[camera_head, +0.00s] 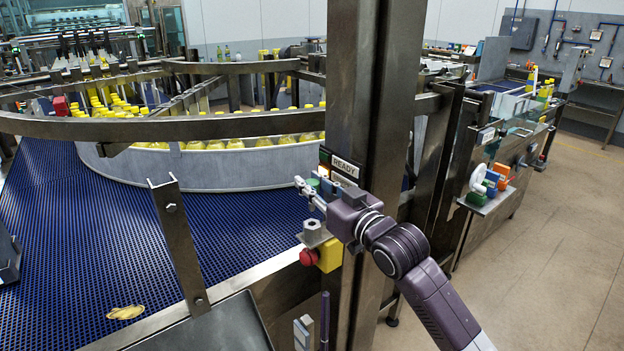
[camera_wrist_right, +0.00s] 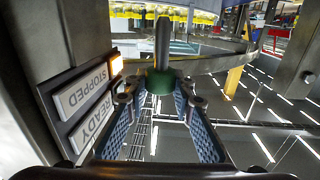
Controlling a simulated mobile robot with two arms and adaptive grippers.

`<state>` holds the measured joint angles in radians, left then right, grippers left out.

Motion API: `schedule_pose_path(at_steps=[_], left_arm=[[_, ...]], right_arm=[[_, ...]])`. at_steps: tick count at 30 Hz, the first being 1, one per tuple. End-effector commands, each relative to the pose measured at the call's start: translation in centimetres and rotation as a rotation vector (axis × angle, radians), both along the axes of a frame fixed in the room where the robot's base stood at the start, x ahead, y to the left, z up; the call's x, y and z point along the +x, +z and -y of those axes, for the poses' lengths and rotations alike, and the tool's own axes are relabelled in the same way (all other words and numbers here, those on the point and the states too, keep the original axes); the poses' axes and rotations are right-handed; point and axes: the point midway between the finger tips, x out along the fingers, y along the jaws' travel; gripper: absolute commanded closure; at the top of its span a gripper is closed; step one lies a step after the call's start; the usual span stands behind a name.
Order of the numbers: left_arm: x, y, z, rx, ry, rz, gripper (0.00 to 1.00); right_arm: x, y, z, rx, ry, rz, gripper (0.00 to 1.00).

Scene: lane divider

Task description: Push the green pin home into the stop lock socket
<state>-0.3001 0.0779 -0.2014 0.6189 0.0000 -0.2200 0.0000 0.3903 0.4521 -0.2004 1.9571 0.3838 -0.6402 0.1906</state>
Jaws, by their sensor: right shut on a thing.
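The green pin shows in the right wrist view as a green head (camera_wrist_right: 160,82) with a dark metal shaft pointing away from me. My right gripper (camera_wrist_right: 158,95) is shut on the green head, one finger on each side. In the head view the gripper (camera_head: 306,190) is beside the steel post, in front of the READY sign, and a bit of green shows at its fingers. A grey metal fitting (camera_head: 312,229) sits below it on a yellow box; I cannot tell whether it is the stop lock socket. The shaft's tip touches nothing that I can make out. My left gripper is not in view.
The steel post (camera_head: 371,80) stands right beside my right arm. Its sign panel (camera_wrist_right: 82,95) reads STOPPED and READY, with an amber lamp (camera_wrist_right: 116,66) lit. A red button (camera_head: 309,257) is on the yellow box (camera_head: 329,255). A blue conveyor (camera_head: 90,230) lies left.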

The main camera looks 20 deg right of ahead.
Motion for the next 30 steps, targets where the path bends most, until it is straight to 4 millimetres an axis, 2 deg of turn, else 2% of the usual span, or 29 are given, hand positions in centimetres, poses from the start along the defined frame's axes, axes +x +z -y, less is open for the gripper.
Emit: schedule_pose_path(at_steps=[3,9,30], left_arm=[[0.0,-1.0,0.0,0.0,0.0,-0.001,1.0],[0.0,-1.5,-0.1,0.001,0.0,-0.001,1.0],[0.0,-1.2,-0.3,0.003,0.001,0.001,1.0]], right_arm=[[0.0,-1.5,0.0,0.0,0.0,0.0,1.0],[0.0,-2.4,0.0,0.0,0.0,0.001,1.0],[0.0,-2.4,0.0,0.0,0.0,0.001,1.0]])
